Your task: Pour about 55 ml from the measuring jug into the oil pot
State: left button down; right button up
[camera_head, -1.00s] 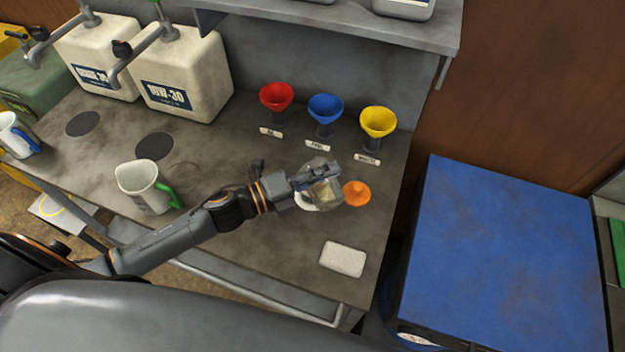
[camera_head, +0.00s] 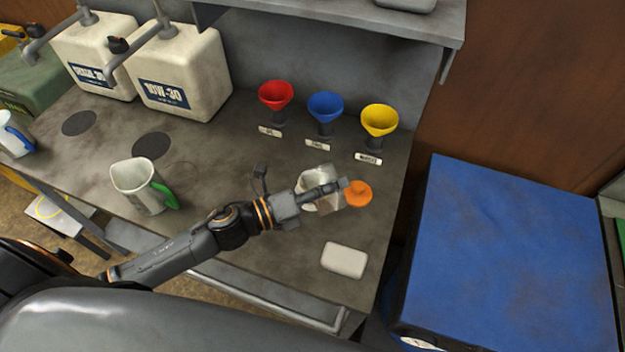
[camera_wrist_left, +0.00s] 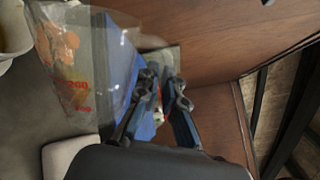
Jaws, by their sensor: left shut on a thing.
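My left gripper (camera_head: 335,188) is shut on the clear measuring jug (camera_head: 318,200) and holds it over the right part of the bench. In the left wrist view the jug (camera_wrist_left: 88,75) stands beside the fingers, with red marks on its wall and orange patches seen through it. I cannot tell its liquid level, or see a stream. A cream, round-walled vessel (camera_wrist_left: 14,30) shows partly at that view's upper left; I cannot tell whether it is the oil pot. An orange round piece (camera_head: 358,193) is just right of the jug. My right gripper is not in view.
Red (camera_head: 276,95), blue (camera_head: 325,106) and yellow (camera_head: 379,120) funnels stand behind. A green-handled jug (camera_head: 140,188) stands left, and a white pad (camera_head: 344,260) lies in front. Canisters (camera_head: 180,80) stand at the back. A blue-topped box (camera_head: 510,250) is right of the bench.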

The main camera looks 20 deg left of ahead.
pick_arm(q)
jog(key=shift+f, duration=0.1)
dwell(0.3)
jog(key=f+b, duration=0.1)
jog(key=f+m+b, duration=0.1)
jog(key=shift+s+d+m+b, duration=0.3)
jog(key=shift+s+d, duration=0.05)
jog(key=shift+s, duration=0.05)
jog(key=shift+s+d+m+b, duration=0.25)
jog(key=shift+s+m+b, duration=0.05)
jog(key=shift+m, duration=0.5)
jog(key=s+d+f+m+b, duration=0.1)
jog(key=m+b, duration=0.1)
jog(key=s+d+f+m+b, duration=0.1)
jog(key=f+m, duration=0.1)
jog(key=s+d+f+m+b, duration=0.1)
jog(key=s+d+m+b, duration=0.1)
jog(key=m, duration=0.1)
jog(key=shift+f+b, duration=0.3)
jog(key=shift+b, duration=0.05)
jog(key=shift+s+d+f+m, duration=0.15)
jog(key=shift+s+m, duration=0.1)
jog(key=shift+m, duration=0.4)
jog(key=shift+s+d+m, duration=0.15)
jog(key=shift+s+m, duration=0.05)
jog(key=shift+m, duration=0.45)
